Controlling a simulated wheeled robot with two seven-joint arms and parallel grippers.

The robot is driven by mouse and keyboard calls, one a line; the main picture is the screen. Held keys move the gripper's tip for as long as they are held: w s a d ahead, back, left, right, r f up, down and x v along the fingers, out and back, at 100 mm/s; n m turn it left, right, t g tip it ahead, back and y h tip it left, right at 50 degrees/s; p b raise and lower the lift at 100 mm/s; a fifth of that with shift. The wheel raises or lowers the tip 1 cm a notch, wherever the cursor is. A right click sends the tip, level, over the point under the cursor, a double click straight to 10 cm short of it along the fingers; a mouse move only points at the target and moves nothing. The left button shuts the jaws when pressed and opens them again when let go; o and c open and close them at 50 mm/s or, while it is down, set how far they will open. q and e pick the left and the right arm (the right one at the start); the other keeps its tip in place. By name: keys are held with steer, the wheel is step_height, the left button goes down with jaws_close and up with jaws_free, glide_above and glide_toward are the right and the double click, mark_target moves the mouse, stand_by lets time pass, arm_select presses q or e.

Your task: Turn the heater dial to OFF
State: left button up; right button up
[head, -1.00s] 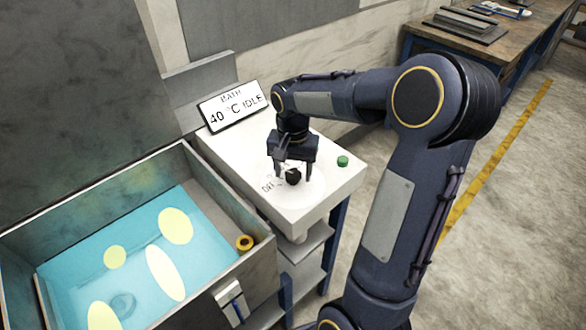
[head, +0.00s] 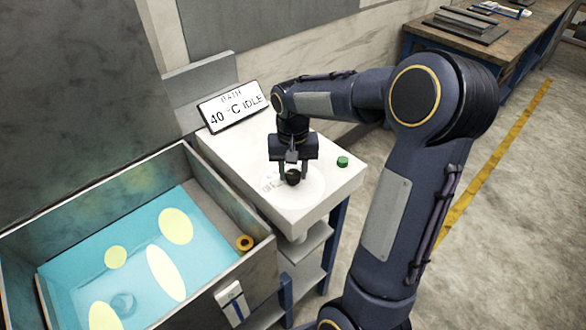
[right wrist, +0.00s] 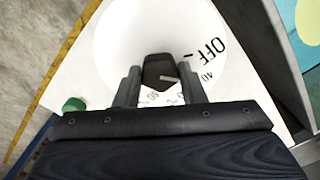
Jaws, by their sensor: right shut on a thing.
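The heater dial (head: 293,177) is a small black knob on a round white plate on top of the white housing. In the right wrist view the dial (right wrist: 158,68) has a short pale pointer line that points right, roughly towards the 40 mark. The OFF mark (right wrist: 205,46) is printed beyond the 40, to the upper right of the dial. My right gripper (head: 293,172) points down over the dial and is shut on it, one finger on each side; its fingers also show in the right wrist view (right wrist: 160,88). My left gripper is out of view.
A sign (head: 234,106) behind the dial reads BATH 40 °C IDLE. A green button (head: 343,161) sits right of the dial. A workbench (head: 470,40) is at the back right.

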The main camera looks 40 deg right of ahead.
mark_target(293, 174)
steer(key=n, duration=0.4)
steer(key=shift+r+n, duration=0.1)
steer(key=shift+n, duration=0.2)
steer(key=shift+p, duration=0.3)
steer(key=o, duration=1)
step_height(293, 174, up, 8)
steer(key=shift+f, duration=0.1)
stand_by(0.4)
